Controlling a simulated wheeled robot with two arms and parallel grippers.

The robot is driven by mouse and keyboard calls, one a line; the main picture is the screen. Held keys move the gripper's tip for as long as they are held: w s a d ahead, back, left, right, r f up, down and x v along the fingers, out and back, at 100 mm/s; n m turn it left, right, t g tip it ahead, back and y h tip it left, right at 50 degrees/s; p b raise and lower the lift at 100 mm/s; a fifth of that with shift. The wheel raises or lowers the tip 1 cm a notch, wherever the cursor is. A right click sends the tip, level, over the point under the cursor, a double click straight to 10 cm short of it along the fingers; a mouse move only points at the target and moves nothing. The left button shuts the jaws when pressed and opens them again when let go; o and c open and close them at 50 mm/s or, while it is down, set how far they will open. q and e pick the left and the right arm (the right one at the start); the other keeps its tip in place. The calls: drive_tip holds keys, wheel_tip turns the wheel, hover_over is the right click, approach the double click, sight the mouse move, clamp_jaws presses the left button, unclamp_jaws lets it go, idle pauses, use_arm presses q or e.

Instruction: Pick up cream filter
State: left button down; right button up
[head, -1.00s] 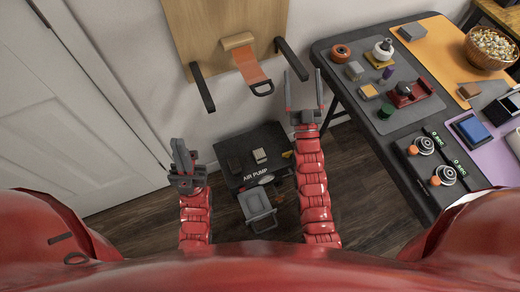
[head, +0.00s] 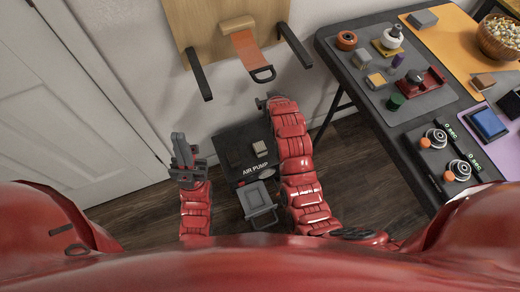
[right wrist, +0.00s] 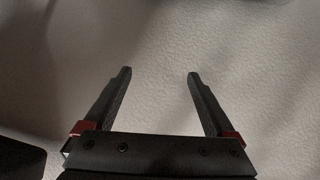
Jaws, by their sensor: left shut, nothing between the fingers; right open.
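A small cream, ribbed block (head: 260,149), which looks like the cream filter, sits on the black air pump box (head: 231,148) on the floor by the wall. My right arm reaches up beside and above the box. My right gripper (right wrist: 159,75) is open and empty in the right wrist view, facing a pale, textured wall. In the head view only its dark end shows past the arm, and its fingers cannot be made out. The cream block does not show in the right wrist view. My left gripper (head: 182,150) is shut and empty, pointing up, left of the box.
A grey tray-like part (head: 259,204) lies at the front of the box. A wooden board (head: 205,25) with an orange strap (head: 247,52) and dark side arms is on the wall above. A dark table (head: 342,60) with many parts stands right. A white door (head: 60,130) is left.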

drive_tip(key=s+a+f+n+g+h+b, duration=0.1)
drive_tip(key=s+f+g, duration=0.1)
drive_tip(key=s+g, duration=0.3)
drive_tip(key=s+a+f+g+b, duration=0.1)
drive_tip(key=s+f+g, duration=0.2)
drive_tip(key=s, duration=0.3)
drive_tip(key=f, duration=0.3)
drive_tip(key=f+b, duration=0.1)
drive_tip(key=f, duration=0.3)
drive_tip(key=w+a+f, duration=0.1)
drive_tip(key=f, duration=0.3)
drive_tip(key=shift+f+b, duration=0.15)
drive_tip(key=shift+b, duration=0.25)
drive_tip(key=shift+a, duration=0.1)
clamp_jaws()
